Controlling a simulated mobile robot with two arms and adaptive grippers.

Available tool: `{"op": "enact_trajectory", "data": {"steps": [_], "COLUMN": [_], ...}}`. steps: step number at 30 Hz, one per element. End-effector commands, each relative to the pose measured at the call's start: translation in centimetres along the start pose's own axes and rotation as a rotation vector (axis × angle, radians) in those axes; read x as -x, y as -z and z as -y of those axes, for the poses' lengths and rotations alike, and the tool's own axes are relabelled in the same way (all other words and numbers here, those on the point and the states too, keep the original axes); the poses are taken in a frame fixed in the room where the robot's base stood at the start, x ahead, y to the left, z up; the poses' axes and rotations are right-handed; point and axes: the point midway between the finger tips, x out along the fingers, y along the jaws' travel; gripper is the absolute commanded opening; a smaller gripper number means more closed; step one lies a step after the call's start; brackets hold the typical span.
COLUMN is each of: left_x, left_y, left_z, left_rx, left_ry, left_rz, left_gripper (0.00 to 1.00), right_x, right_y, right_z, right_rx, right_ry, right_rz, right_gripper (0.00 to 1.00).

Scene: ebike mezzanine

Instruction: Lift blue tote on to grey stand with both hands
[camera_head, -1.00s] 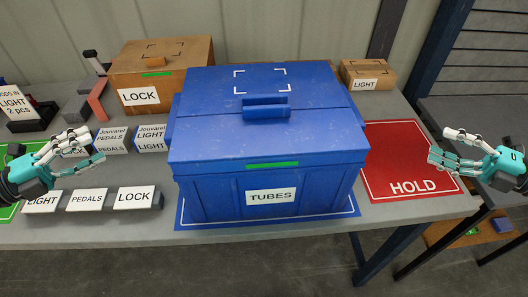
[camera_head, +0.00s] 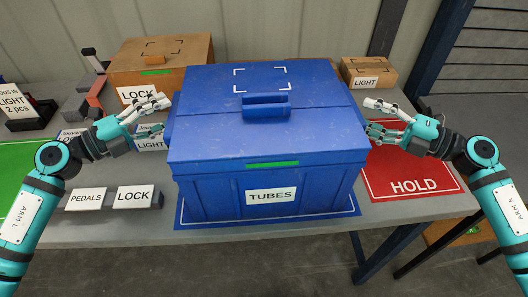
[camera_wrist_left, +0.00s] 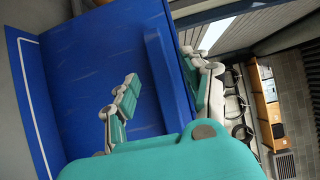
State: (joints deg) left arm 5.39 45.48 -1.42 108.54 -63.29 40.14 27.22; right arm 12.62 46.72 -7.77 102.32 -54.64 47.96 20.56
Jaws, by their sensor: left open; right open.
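The blue tote (camera_head: 225,202), lidded and labelled TUBES, stands upright on a blue mat (camera_head: 335,211) on the grey table. My left gripper (camera_head: 166,115) is open just beside the tote's left side. In the left wrist view my left gripper's fingers (camera_wrist_left: 157,100) are spread around the edge of a blue rim on the tote (camera_wrist_left: 95,75). My right gripper (camera_head: 368,118) is open at the tote's right side, its fingertips close to the wall. I cannot tell whether either gripper touches the tote. I cannot make out a separate grey stand.
A brown LOCK box (camera_head: 185,50) stands behind left and a smaller LIGHT box (camera_head: 368,72) behind right. A red HOLD mat (camera_head: 400,183) lies to the right. Small labelled blocks (camera_head: 136,197) sit front left, and a green mat (camera_head: 12,160) lies at far left.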

Motion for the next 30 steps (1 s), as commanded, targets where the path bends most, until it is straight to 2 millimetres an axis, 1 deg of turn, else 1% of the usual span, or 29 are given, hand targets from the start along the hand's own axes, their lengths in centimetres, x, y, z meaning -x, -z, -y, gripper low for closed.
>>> {"op": "enact_trajectory", "data": {"steps": [1,5,14,17,25,30], "left_x": [-0.47,-1.16,-1.29,-1.28,-1.26,-1.25], "left_y": [-0.04,-0.01,0.01,0.01,0.01,0.01], "left_z": [0.14,0.10,0.06,0.05,0.03,0.02], "left_rx": [-0.001,-0.001,0.000,0.000,-0.001,-0.001], "left_ry": [0.003,0.002,0.001,0.001,0.000,0.000], "left_rz": [0.000,0.000,0.000,0.000,0.000,0.000], "left_gripper": [0.48,0.48,0.48,0.36,0.01,0.00], "right_x": [-0.49,-1.16,-1.29,-1.28,-1.26,-1.25], "right_y": [0.01,0.01,0.01,0.01,0.00,0.00], "right_z": [-0.10,-0.07,-0.03,-0.02,-0.01,0.01], "right_rx": [0.001,0.001,0.000,0.000,0.000,0.000], "right_ry": [-0.002,-0.001,0.000,0.000,0.000,0.001], "right_rz": [-0.001,-0.001,0.000,0.000,0.000,0.000], "right_gripper": [0.48,0.48,0.48,0.36,0.01,0.00]}}
